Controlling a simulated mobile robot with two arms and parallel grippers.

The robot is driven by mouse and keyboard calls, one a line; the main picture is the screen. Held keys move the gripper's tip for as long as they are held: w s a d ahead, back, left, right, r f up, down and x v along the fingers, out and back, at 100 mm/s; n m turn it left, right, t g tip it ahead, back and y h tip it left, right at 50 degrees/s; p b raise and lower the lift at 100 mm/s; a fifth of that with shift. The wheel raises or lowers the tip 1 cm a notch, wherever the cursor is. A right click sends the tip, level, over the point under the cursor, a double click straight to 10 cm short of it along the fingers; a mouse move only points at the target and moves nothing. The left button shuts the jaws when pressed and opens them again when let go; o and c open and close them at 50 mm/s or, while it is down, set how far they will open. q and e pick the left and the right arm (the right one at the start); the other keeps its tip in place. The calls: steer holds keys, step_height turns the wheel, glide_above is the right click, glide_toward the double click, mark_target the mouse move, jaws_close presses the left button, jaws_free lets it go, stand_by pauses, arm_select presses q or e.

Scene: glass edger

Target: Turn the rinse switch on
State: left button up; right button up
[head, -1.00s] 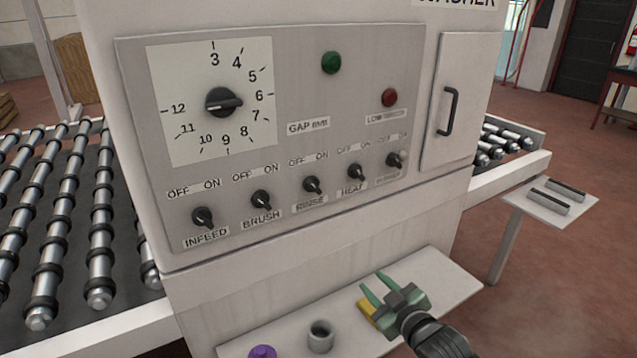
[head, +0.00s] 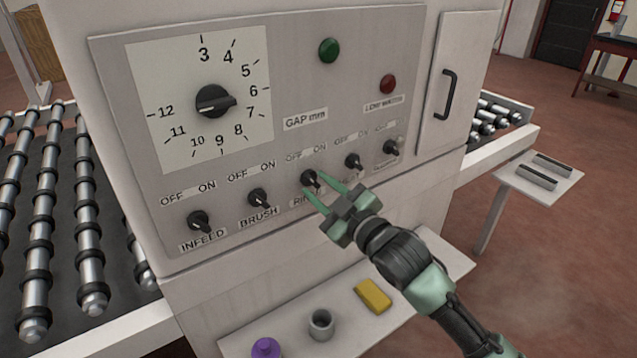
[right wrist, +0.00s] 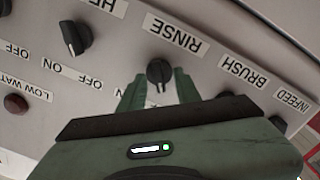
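The rinse switch (head: 309,178) is a small black rotary knob, the middle one in the row on the grey panel (head: 290,130). OFF and ON labels sit above it and a RINSE label below. My right gripper (head: 313,184) is at this knob, its green fingers apart. In the right wrist view the picture is upside down, and the rinse knob (right wrist: 159,72) shows at the fingertips (right wrist: 158,82), between them. I cannot tell whether the fingers touch it. The RINSE label is partly hidden in the head view. My left gripper is out of view.
The brush knob (head: 259,198) and heat knob (head: 353,161) flank the rinse knob closely. The infeed knob (head: 199,221) is farther left. A shelf (head: 260,330) below holds a yellow block (head: 373,296), a grey cup (head: 321,324) and a purple object (head: 266,348).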

steer(key=shift+w+a, duration=0.1)
steer(key=shift+w, duration=0.1)
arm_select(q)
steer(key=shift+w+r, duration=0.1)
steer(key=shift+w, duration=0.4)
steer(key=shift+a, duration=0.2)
arm_select(e)
jaws_close()
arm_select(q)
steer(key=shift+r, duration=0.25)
arm_select(e)
steer(key=shift+m, duration=0.3)
steer(key=m+p, duration=0.2)
steer(key=m, duration=0.1)
steer(key=shift+r, duration=0.15)
steer(key=m+p, duration=0.2)
steer(key=m, duration=0.1)
steer(key=shift+m, duration=0.3)
steer(key=m+p, duration=0.1)
steer(key=m, duration=0.2)
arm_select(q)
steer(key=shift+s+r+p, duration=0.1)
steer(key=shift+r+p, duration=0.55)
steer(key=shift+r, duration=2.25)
arm_select(e)
steer(key=shift+m, duration=1.8)
